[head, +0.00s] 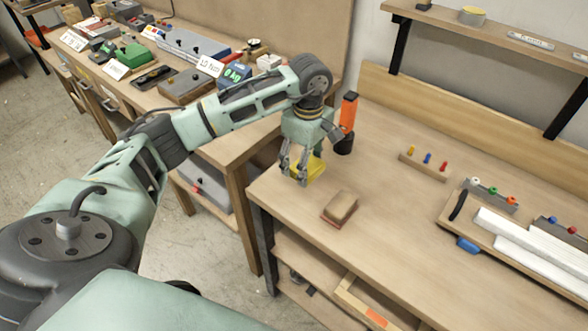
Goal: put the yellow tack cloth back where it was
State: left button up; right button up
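The yellow tack cloth (312,168) lies at the left end of the workbench, partly hidden by my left gripper. My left gripper (304,164) points down over the cloth, its fingers apart near the bench top. It looks open, with the cloth below and between the fingers; whether they touch it I cannot tell. My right gripper is not in view.
A brown sanding block (340,207) lies in front of the cloth. An orange-and-black bottle (348,113) stands close behind the gripper. A peg rack (424,165) and a tray (520,262) with white bars are to the right. The bench (395,215) between is clear.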

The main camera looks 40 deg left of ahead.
aim_at(295, 163)
pick_arm(q)
jog(key=shift+s+a+f, duration=0.3)
jog(key=shift+a+f, duration=0.15)
jog(key=shift+a, duration=0.15)
jog(key=shift+s+a+f, duration=0.25)
jog(key=shift+a+f, duration=0.15)
jog(key=shift+a, duration=0.2)
notch_tip(295, 163, down, 4)
jog(key=shift+r+p, duration=0.15)
jog(key=shift+p, duration=0.85)
jog(key=shift+f, duration=0.3)
jog(key=o, duration=1.1)
jog(key=shift+o, duration=0.2)
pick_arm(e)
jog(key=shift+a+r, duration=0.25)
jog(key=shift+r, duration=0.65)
